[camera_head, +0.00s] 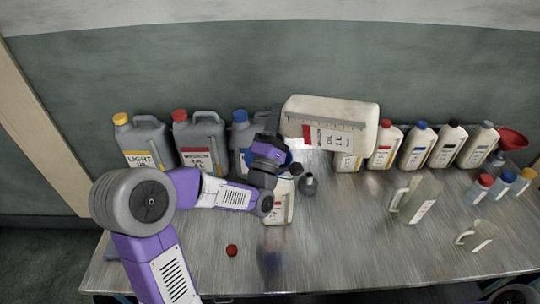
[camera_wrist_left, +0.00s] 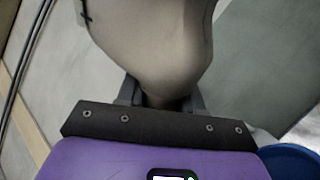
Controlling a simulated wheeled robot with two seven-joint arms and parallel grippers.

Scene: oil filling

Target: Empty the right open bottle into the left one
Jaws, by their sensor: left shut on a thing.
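A large cream bottle (camera_head: 362,113) with a red-and-white label is held up in the air, tipped on its side, above the table. My left gripper (camera_head: 268,158) is shut on it at its left end in the head view. In the left wrist view the bottle's body (camera_wrist_left: 150,45) narrows down to between the fingers (camera_wrist_left: 160,98). A white bottle (camera_head: 278,210) stands upright on the table just below the gripper; its top is partly hidden by my arm. I cannot tell whether the two mouths meet. My right gripper is not in view.
A red cap (camera_head: 231,250) lies on the table (camera_head: 345,255). Grey canisters (camera_head: 197,140) stand at the back left, several white bottles (camera_head: 415,147) at the back right. The front is mostly clear.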

